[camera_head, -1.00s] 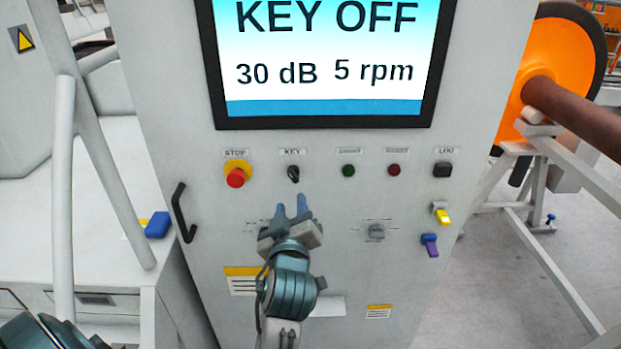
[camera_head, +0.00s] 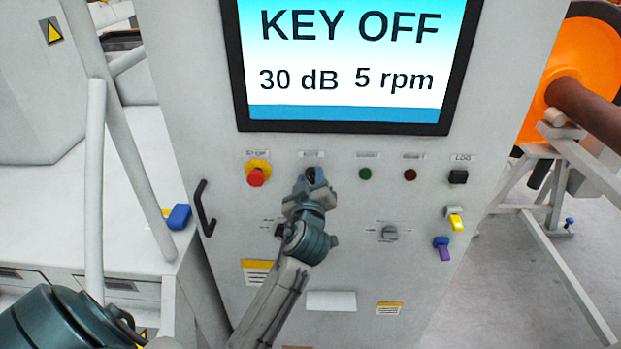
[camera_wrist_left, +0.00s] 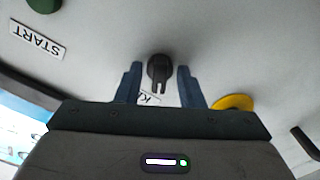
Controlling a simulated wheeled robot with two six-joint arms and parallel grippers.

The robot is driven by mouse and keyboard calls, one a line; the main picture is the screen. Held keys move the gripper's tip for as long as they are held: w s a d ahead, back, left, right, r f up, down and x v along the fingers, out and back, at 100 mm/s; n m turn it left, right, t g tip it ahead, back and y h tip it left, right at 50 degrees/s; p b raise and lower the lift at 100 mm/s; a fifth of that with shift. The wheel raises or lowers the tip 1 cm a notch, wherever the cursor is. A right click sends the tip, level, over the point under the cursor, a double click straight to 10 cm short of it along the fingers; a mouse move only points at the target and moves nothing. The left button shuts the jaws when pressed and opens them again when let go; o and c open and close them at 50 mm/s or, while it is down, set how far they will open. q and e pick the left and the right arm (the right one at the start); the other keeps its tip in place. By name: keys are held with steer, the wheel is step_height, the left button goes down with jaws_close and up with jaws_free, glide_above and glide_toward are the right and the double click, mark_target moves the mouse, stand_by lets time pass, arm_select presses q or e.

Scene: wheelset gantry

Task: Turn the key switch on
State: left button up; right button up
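The key switch (camera_wrist_left: 159,70) is a black knob on the grey cabinet panel. In the left wrist view it sits between the two blue fingers of my left gripper (camera_wrist_left: 159,84), with a gap on each side. In the head view my left gripper (camera_head: 313,179) is at the panel just below the KEY label (camera_head: 311,155), and its fingers largely cover the switch. The screen (camera_head: 349,62) reads KEY OFF, 30 dB and 5 rpm. My right gripper is not in view.
A red stop button (camera_head: 256,177) is left of the switch. A green button (camera_head: 365,174), a dark red button (camera_head: 410,175) and a black LOG button (camera_head: 458,177) are to the right. A grey knob (camera_head: 390,233) is lower right. A black handle (camera_head: 204,208) stands out at the panel's left edge.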

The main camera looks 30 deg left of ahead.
arm_select(q)
steer(key=c, duration=0.6)
steer(key=shift+c, duration=0.4)
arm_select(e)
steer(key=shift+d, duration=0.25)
